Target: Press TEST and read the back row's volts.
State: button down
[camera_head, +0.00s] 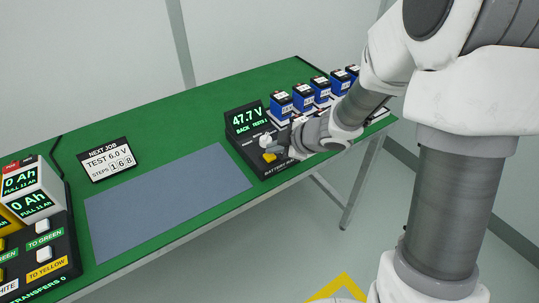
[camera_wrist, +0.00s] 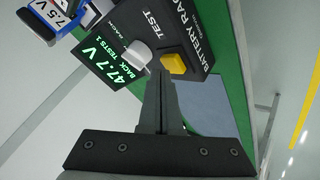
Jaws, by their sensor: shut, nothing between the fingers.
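The battery rack tester (camera_head: 262,170) is a black box on the green table. Its screen (camera_head: 245,118) reads 47.7 V, BACK, and a TESTS count, which the wrist view's screen (camera_wrist: 105,68) shows as 1. The yellow TEST button (camera_head: 269,157) is on its sloped face, and it also shows in the wrist view (camera_wrist: 174,63). A white knob (camera_wrist: 137,52) sits beside it. My gripper (camera_wrist: 160,75) is shut and empty, its tips close to the button and knob; I cannot tell whether they touch. In the head view my gripper hides part of the panel.
Several blue batteries (camera_head: 304,97) stand behind the tester, partly hidden by my arm. A sign (camera_head: 108,159) reads NEXT JOB, TEST 6.0 V, STEPS 1 6 8. A bare grey mat (camera_head: 165,205) lies mid-table. A transfer panel (camera_head: 35,255) with 0 Ah displays is at left.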

aim_at(274, 157)
jog(key=shift+f+b, duration=0.3)
jog(key=shift+f, duration=0.15)
dwell(0.4)
jog(key=shift+r, duration=0.1)
jog(key=shift+r+p, duration=0.75)
jog(key=shift+p, duration=0.2)
jog(key=shift+r, duration=0.1)
notch_tip(274, 157, up, 5)
jog(key=p, duration=0.5)
dwell(0.6)
